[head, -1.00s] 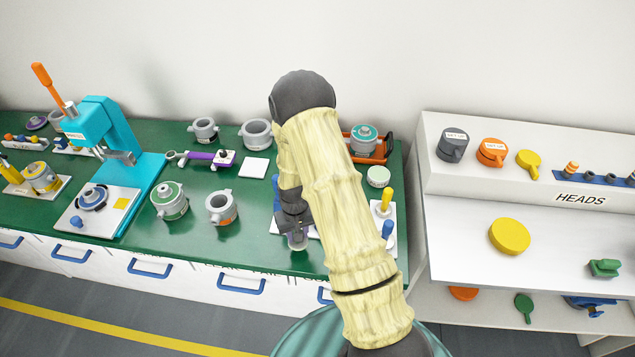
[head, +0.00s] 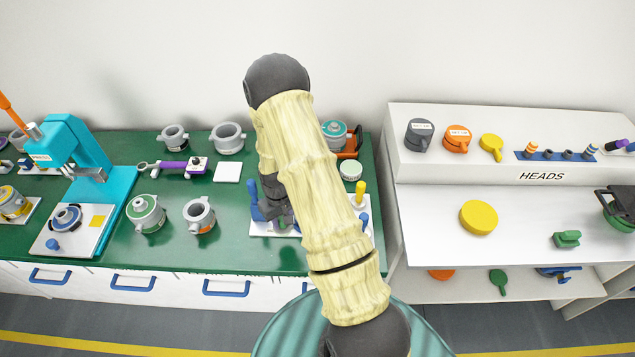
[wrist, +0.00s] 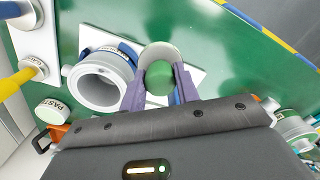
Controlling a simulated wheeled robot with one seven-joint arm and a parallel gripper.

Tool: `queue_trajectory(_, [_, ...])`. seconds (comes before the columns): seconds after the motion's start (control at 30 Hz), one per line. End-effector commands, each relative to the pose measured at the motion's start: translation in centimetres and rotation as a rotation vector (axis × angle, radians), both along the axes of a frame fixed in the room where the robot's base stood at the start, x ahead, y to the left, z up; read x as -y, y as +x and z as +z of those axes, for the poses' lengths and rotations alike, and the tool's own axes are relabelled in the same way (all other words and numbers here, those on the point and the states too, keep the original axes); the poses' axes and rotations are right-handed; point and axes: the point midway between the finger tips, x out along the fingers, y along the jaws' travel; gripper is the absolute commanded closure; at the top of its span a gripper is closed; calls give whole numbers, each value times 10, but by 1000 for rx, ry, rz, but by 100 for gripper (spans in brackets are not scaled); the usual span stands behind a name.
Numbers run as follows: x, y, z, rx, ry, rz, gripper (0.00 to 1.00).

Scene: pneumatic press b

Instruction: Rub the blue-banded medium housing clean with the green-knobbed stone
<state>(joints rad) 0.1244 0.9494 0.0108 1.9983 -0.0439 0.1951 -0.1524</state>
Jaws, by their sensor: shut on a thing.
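In the wrist view my gripper (wrist: 160,88) is shut on the green-knobbed stone (wrist: 158,78). The round green knob sits between the fingers, and a pale rounded part shows just beyond it. The blue-banded medium housing (wrist: 97,88) is a grey, open-topped ring with a blue band, just left of the fingers in the wrist view. It stands apart from the stone, on or over a white board. In the head view my gripper (head: 280,212) is low over the white board (head: 262,230). My arm hides the stone and most of the board there.
A yellow handle (head: 360,192) and a blue knob (head: 364,220) stand at the board's right. A white paste jar (head: 350,171) is behind. A green-banded housing (head: 147,214) and an orange-banded one (head: 200,215) stand left, before the teal press (head: 80,150). Green bench is clear between.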

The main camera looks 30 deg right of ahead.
Motion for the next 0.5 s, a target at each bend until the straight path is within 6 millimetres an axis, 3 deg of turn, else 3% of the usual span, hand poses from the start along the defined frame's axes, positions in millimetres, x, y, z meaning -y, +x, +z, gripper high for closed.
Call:
queue_trajectory(0.03, [16,-1,23,1,0,8,98])
queue_trajectory(0.2, [62,-8,60,2,0,75,98])
queue_trajectory(0.33, [91,-14,81,2,0,122,98])
queue_trajectory(0.5, [108,-20,90,1,0,157,98])
